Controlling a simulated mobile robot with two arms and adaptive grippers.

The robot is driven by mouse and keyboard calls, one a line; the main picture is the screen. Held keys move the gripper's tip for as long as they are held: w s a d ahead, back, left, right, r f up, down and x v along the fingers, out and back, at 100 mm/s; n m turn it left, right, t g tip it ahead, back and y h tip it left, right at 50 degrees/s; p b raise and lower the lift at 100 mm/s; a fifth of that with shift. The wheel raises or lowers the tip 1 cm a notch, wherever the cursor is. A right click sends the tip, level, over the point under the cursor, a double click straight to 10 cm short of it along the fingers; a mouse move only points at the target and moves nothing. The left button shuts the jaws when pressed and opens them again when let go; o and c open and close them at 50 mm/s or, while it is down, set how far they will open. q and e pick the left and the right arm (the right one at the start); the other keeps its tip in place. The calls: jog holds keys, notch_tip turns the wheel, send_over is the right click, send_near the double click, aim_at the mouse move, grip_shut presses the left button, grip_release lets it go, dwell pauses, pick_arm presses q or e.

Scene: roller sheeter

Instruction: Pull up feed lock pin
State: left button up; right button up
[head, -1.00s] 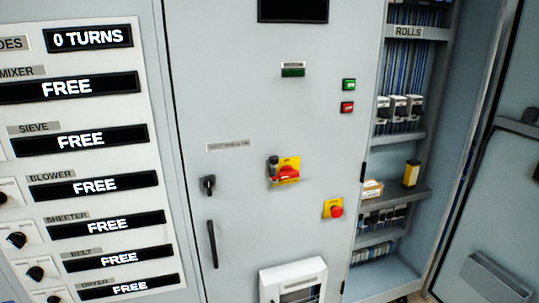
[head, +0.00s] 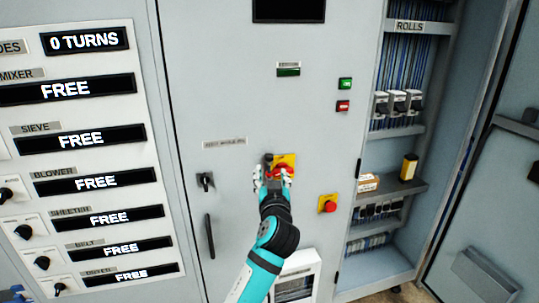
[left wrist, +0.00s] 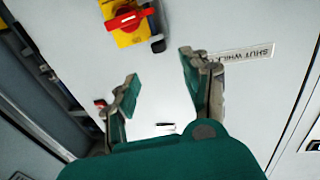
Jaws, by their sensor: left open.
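A red rotary handle on a yellow plate (head: 288,160) is mounted on the grey cabinet door. A small dark knob or pin (head: 268,158) sits at the plate's left edge; I cannot tell if it is the feed lock pin. My left gripper (head: 274,173) is in front of the plate, hiding its lower part. In the left wrist view the gripper (left wrist: 158,72) is open and empty. The yellow plate with its red handle (left wrist: 126,24) and the dark knob (left wrist: 158,45) lie beyond the fingertips there. My right gripper is not in view.
A red emergency button on yellow (head: 328,205) is right of my arm. A black key-like handle (head: 206,181) and a long door handle (head: 210,236) are at left. An open cabinet with shelves (head: 410,133) stands at right. Status panels (head: 90,180) line the left.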

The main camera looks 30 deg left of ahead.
aim_at(269, 158)
pick_arm(q)
jog(key=p+x, duration=0.2)
jog(key=x, duration=0.8)
jog(key=shift+d, duration=0.1)
grip_shut()
